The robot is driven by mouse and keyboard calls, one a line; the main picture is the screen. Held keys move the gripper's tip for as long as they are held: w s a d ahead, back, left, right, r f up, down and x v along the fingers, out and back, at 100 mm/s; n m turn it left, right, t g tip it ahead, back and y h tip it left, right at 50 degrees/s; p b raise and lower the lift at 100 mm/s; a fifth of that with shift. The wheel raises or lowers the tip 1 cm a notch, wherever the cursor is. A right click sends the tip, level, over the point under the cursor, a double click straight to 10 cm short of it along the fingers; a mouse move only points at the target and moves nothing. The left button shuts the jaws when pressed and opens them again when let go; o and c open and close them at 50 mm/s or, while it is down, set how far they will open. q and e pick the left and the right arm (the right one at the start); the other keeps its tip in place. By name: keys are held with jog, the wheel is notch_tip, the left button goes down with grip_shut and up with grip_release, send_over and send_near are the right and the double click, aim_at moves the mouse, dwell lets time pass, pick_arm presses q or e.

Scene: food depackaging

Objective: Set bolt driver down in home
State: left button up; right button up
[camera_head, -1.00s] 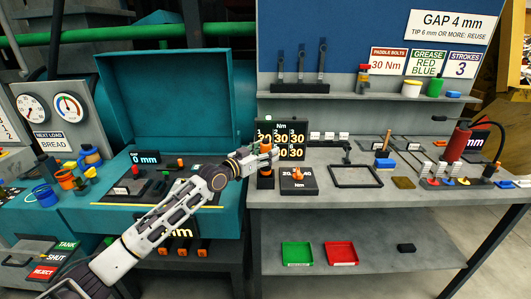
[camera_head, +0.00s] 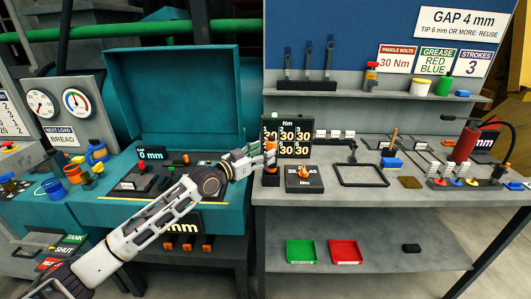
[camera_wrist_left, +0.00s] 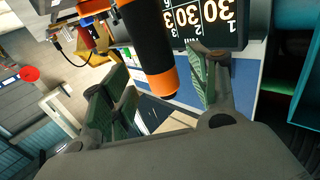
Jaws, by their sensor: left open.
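The bolt driver (camera_wrist_left: 148,50), orange with a black body and end, shows large in the left wrist view. In the head view its orange part (camera_head: 270,147) stands roughly upright on the bench's left end, by a dark base (camera_head: 270,179). My left gripper (camera_head: 265,160) is beside it, partly covering it. In the left wrist view the fingers of my left gripper (camera_wrist_left: 165,95) are spread apart, and the driver's end lies in the gap between them. I cannot tell whether a finger touches it. The driver's seating in its home is hidden. My right gripper is out of view.
A black torque board (camera_head: 287,150) stands right behind the driver. A dark box with an orange knob (camera_head: 304,184) is close to its right. An empty black frame (camera_head: 361,175) lies farther right. The teal open-lidded machine (camera_head: 170,95) is at left.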

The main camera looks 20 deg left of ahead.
pick_arm(q)
jog(key=shift+v, duration=1.7)
jog(key=shift+d+r, duration=0.1)
